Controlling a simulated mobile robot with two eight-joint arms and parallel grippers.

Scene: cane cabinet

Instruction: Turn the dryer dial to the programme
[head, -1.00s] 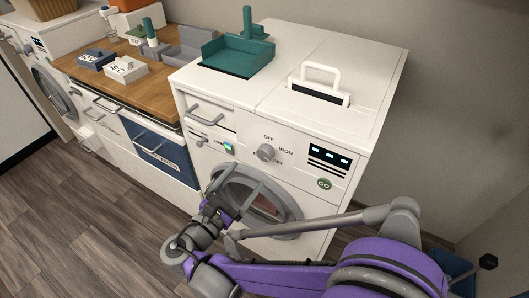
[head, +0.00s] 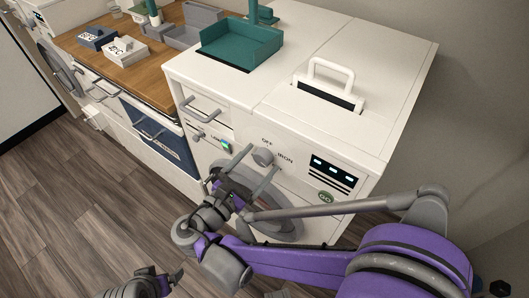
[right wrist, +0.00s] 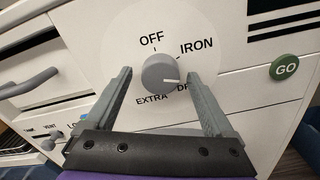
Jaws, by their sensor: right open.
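The dryer dial (head: 263,156) is a round grey knob on the white dryer's front panel. In the right wrist view the dial (right wrist: 160,73) has OFF above, IRON upper right, a partly hidden label starting DR lower right, and EXTRA below. A small light mark on it points right; its exact setting is unclear. My right gripper (head: 261,161) is open at the panel. Its fingers stand on either side of the dial, with visible gaps in the wrist view. At the lower left of the head view my left gripper (head: 150,285) is partly cut off; its jaws are unclear.
A green GO button (right wrist: 285,68) and a display (head: 332,171) are right of the dial. A bar handle (head: 202,113) sticks out at upper left. The round door (head: 285,225) is below, partly behind my right arm. A teal tray (head: 240,45) stands on top.

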